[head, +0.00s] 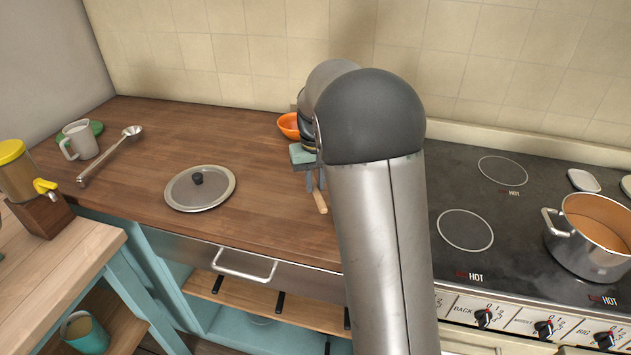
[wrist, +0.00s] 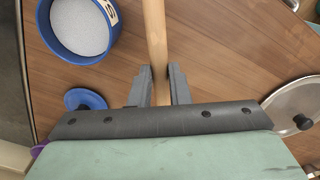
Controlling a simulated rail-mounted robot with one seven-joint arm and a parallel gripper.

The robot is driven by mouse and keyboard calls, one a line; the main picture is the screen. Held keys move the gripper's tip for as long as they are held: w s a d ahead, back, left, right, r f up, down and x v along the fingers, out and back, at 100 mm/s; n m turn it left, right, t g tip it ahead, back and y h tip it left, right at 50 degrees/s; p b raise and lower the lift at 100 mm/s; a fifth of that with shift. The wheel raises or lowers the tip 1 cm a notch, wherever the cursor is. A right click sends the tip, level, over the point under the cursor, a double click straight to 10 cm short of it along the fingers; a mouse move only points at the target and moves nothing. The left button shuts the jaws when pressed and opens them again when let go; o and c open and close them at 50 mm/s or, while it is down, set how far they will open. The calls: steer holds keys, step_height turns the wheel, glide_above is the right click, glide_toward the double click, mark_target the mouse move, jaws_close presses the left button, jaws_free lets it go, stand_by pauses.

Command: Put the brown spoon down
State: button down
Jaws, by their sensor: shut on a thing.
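The brown spoon (wrist: 155,35) shows in the wrist view as a light wooden handle between the two grey fingers of my gripper (wrist: 158,90). My gripper is shut on it. In the head view, the brown spoon (head: 320,202) points down and toward the front from my gripper (head: 314,180), over the brown wooden counter (head: 250,140). My arm hides part of the gripper there. I cannot tell whether the spoon touches the counter. Its other end is not clearly seen.
A steel pan lid (head: 200,188) lies left of my gripper. A ladle (head: 110,155) and a grey mug (head: 79,140) are farther left. An orange bowl (head: 289,125) stands behind. A blue-rimmed bowl (wrist: 85,28) is close by. The stove (head: 500,220) with a pot (head: 592,240) is right.

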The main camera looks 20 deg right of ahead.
steer(key=shift+w, duration=0.1)
steer(key=shift+f+b, duration=2.15)
steer(key=shift+f, duration=1.05)
steer(key=c, duration=1.7)
jaws_free()
steer(key=o, duration=0.6)
steer(key=shift+r, duration=0.1)
step_height(320, 180, up, 17)
steer(key=shift+r, duration=0.15)
